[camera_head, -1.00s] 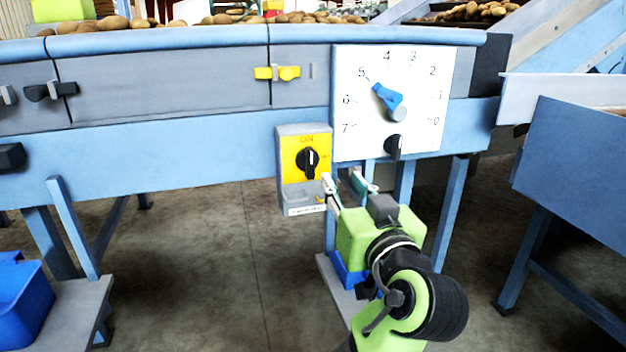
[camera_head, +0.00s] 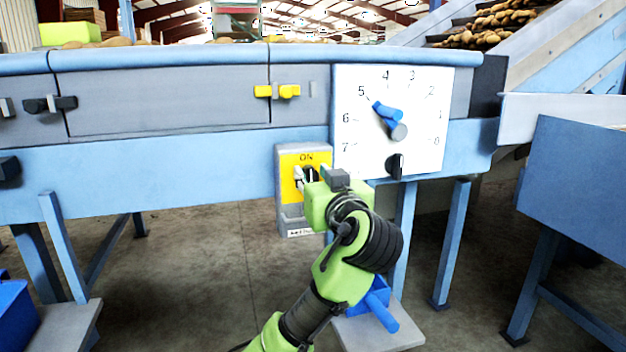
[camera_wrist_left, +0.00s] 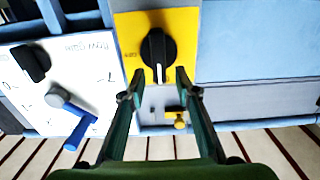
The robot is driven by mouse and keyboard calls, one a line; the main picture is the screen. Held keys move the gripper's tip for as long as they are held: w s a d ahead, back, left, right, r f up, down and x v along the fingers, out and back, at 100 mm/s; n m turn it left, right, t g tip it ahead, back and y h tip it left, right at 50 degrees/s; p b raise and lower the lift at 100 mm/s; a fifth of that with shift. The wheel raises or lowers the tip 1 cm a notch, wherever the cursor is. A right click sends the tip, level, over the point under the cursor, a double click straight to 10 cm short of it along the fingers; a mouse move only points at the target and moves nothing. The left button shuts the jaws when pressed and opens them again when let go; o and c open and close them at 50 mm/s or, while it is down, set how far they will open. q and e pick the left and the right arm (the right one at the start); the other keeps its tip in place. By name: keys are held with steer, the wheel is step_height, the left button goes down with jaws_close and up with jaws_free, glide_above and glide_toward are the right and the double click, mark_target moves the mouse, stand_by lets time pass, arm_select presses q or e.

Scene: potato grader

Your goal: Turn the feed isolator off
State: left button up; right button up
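The feed isolator (camera_head: 289,165) is a grey box with a yellow face, an "ON" mark and a black rotary knob, on the blue machine frame. Its yellow face also shows in the left wrist view (camera_wrist_left: 188,35), with the black knob (camera_wrist_left: 157,52) and its pale handle line roughly upright. My left gripper (camera_head: 305,180) is in front of the isolator and partly hides the knob in the head view. In the left wrist view its two fingers (camera_wrist_left: 157,84) are apart, with the knob's end between or just beyond their tips. Contact cannot be told. My right gripper is out of view.
A white dial panel (camera_head: 360,130) with a blue pointer and a black knob (camera_head: 395,166) is close right of the isolator. A yellow latch (camera_head: 288,91) is above. A blue tool or container (camera_head: 374,300) is on a grey platform below.

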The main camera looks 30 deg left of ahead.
arm_select(q)
steer(key=shift+w+a, duration=0.1)
steer(key=shift+a, duration=0.05)
jaws_close()
